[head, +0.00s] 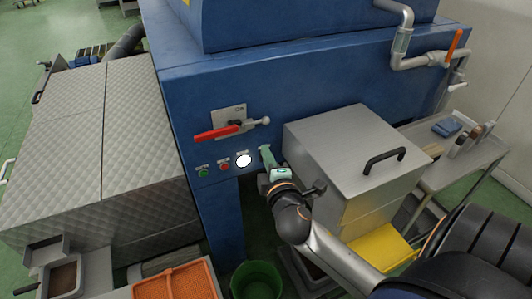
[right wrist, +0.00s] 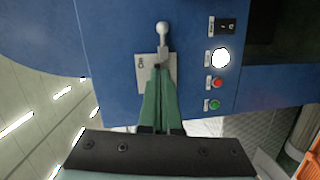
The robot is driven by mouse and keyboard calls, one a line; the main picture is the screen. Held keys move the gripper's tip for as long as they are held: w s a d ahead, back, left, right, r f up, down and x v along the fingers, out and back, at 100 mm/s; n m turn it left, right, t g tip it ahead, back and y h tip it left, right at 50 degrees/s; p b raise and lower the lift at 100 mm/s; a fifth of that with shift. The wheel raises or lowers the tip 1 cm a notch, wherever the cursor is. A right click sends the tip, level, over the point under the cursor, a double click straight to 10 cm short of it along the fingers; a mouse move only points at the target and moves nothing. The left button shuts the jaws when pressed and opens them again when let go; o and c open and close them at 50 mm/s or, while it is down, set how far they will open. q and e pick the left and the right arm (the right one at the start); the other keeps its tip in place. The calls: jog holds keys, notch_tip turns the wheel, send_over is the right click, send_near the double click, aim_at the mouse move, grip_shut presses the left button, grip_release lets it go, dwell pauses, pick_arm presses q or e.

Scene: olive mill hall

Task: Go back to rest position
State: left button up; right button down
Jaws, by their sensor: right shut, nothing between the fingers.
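My right gripper (head: 265,149) is in front of the blue machine's panel (head: 310,98), just right of the lit white button (head: 243,160) in the head view. Its green fingers are shut with nothing between them; they also show in the right wrist view (right wrist: 158,72). The fingertips overlap the lever's plate (right wrist: 146,70) there; I cannot tell a gap from touching. The lever has a red handle (head: 215,132) and a grey ball end (right wrist: 162,28). The red handle is hidden behind the fingers in the wrist view. My left gripper is not in view.
A steel box with a black handle (head: 384,160) juts out right of my right gripper. Green (head: 203,173) and red (head: 224,167) buttons sit on the panel. A green bin (head: 257,280) and an orange crate (head: 175,283) stand below. A trolley (head: 470,158) is at right.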

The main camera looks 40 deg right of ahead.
jog(key=s+a+f+m+g+y+p, duration=0.1)
jog(key=s+a+f+m+g+y, duration=0.2)
jog(key=s+a+f, duration=0.5)
jog(key=s+a+f+m+g+y+p, duration=0.2)
jog(key=s+a+f+m+y, duration=0.4)
jog(key=f, duration=0.9)
jog(key=s+a+g, duration=0.1)
jog(key=s+a, duration=0.1)
jog(key=s, duration=0.1)
jog(key=shift+s+f+m, duration=0.15)
jog(key=shift+s+m, duration=0.1)
jog(key=shift+m, duration=0.15)
jog(key=shift+a, duration=0.1)
